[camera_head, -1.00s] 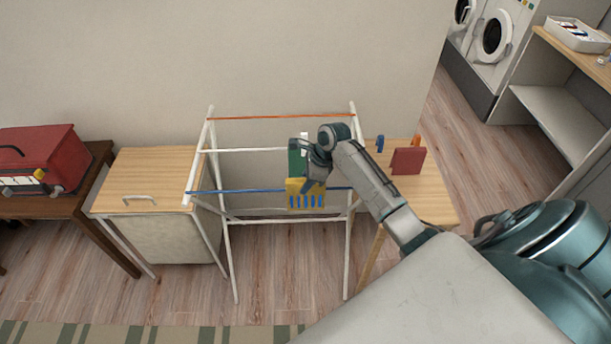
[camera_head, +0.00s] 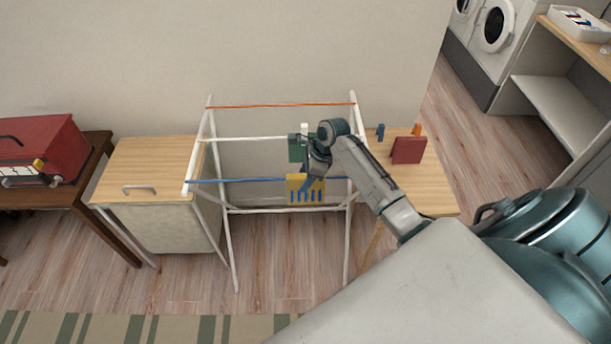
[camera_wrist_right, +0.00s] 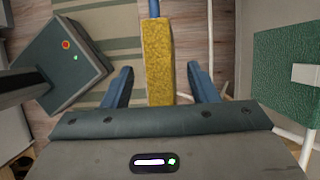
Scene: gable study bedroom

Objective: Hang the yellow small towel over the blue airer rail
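The yellow small towel (camera_head: 296,187), with blue stripes along its lower edge, hangs over the blue airer rail (camera_head: 240,181), right of the rail's middle. In the right wrist view the towel (camera_wrist_right: 158,60) is seen from above as a narrow strip, with the blue rail (camera_wrist_right: 155,9) emerging beyond it. My right gripper (camera_head: 310,186) is at the towel. In the right wrist view its two fingers stand apart on either side of the towel, with visible gaps, so it is open. My left gripper is out of view.
A green item (camera_head: 296,148) with a white piece is at the airer's middle white rail, close behind my right gripper. An orange rail (camera_head: 260,106) is at the back. A wooden table (camera_head: 425,195) with a dark red block (camera_head: 408,150) stands right; a wood-topped cabinet (camera_head: 150,170) stands left.

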